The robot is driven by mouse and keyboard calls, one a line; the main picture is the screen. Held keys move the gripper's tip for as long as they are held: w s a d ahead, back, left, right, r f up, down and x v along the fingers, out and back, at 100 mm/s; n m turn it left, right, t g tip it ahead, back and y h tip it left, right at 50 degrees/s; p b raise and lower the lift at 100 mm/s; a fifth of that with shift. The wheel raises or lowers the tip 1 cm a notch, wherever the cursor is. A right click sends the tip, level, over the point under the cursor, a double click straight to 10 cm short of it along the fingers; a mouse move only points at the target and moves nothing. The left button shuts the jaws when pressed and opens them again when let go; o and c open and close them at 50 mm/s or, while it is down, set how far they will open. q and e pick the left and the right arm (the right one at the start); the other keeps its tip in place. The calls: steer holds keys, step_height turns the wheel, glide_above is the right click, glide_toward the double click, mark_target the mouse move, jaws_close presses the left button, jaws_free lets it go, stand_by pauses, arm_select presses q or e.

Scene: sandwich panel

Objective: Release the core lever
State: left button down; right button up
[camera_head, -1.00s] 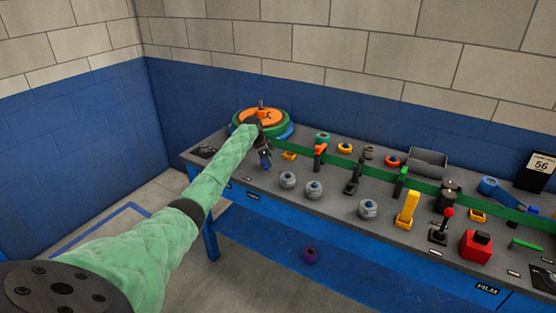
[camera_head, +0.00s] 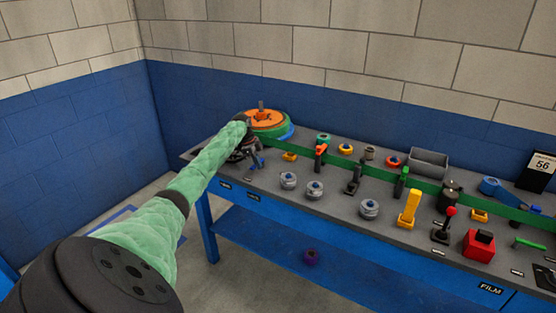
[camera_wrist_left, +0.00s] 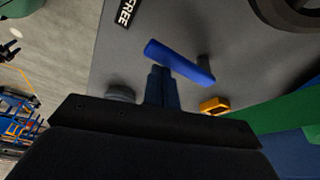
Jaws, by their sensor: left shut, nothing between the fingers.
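A blue lever handle (camera_wrist_left: 181,62) lies across the grey panel top in the left wrist view, beside a black label reading FREE (camera_wrist_left: 126,12). The shut, empty fingers of my left gripper (camera_wrist_left: 158,78) are right at the handle's near side; I cannot tell if they touch it. In the head view my left gripper (camera_head: 252,160) is at the left end of the bench, in front of the orange and green reel (camera_head: 266,119), and the arm hides part of that area. My right gripper is in neither view.
The grey bench (camera_head: 325,212) carries several knobs and levers, a green strip (camera_head: 337,160), a yellow lever (camera_head: 408,208) and a red block (camera_head: 479,246). A yellow bracket (camera_wrist_left: 214,105) sits right of the fingers in the wrist view. A lower blue shelf (camera_head: 290,245) runs beneath.

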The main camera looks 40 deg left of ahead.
arm_select(q)
steer(key=shift+s+a, duration=0.1)
steer(key=shift+a, duration=0.05)
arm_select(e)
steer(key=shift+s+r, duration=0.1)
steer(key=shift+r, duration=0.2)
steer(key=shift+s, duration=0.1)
